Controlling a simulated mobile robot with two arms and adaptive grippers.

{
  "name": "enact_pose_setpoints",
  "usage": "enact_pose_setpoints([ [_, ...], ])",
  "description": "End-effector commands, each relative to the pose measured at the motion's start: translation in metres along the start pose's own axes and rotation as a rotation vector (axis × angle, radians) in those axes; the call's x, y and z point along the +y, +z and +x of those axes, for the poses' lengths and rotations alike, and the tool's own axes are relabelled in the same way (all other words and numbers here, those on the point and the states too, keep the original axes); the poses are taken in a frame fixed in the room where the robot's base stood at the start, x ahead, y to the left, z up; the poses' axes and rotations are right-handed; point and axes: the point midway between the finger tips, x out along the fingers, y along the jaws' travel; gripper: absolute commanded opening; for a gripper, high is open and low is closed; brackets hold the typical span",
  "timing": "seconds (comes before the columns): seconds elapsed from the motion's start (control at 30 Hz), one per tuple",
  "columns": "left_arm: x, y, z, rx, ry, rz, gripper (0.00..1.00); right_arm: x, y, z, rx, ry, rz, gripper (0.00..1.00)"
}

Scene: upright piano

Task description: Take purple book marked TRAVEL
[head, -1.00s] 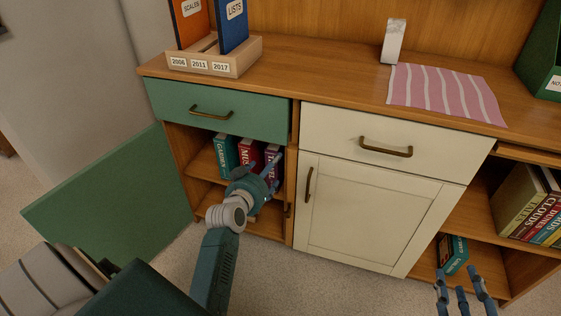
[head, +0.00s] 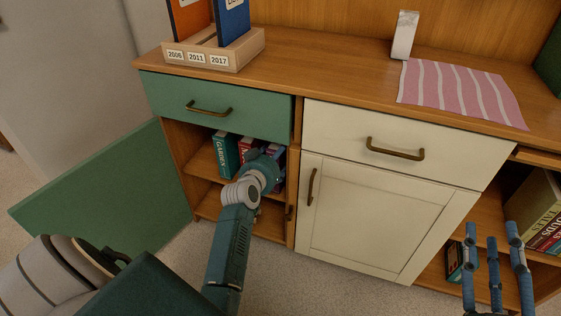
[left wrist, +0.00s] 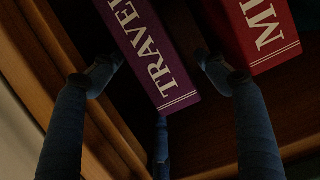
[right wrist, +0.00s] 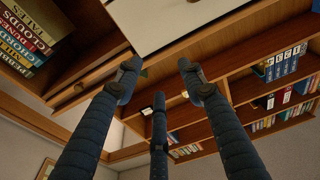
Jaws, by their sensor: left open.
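The purple book marked TRAVEL (left wrist: 147,48) stands in the open compartment under the green drawer, its spine towards me. In the left wrist view its lower spine lies between the spread fingers of my left gripper (left wrist: 160,66); I cannot tell whether they touch it. A red book (left wrist: 262,30) stands beside it, close to one finger. In the head view my left gripper (head: 270,165) is at the compartment opening and hides most of the purple book. My right gripper (head: 495,240) is open and empty in front of the right-hand shelves.
A teal book (head: 227,153) stands left of the red one. The green door (head: 95,190) hangs open on the left. A wooden divider (head: 293,185) is close on the right, beside the closed cream door (head: 375,215). More books (head: 543,205) stand on the right-hand shelf.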

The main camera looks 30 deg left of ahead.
Motion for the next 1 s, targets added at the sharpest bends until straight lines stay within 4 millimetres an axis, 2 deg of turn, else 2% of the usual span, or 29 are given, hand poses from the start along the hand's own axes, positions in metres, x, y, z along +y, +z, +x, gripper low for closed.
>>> enact_pose_setpoints([
  [0.27, -0.001, 0.002, 0.009, 0.001, -0.001, 0.000, 0.74, -0.003, -0.022, 0.000, 0.103, -0.005, 0.003, 0.40],
  [0.43, -0.001, 0.004, 0.021, 0.001, -0.001, -0.001, 0.74, -0.007, -0.057, -0.005, 0.265, -0.014, 0.008, 0.40],
  [0.8, -0.002, 0.006, 0.048, 0.001, -0.001, 0.000, 0.74, -0.013, -0.127, -0.039, 0.611, -0.029, 0.024, 0.40],
  [1.0, -0.003, 0.006, 0.054, 0.000, -0.001, 0.000, 0.74, -0.015, -0.143, -0.052, 0.699, -0.033, 0.029, 0.40],
])
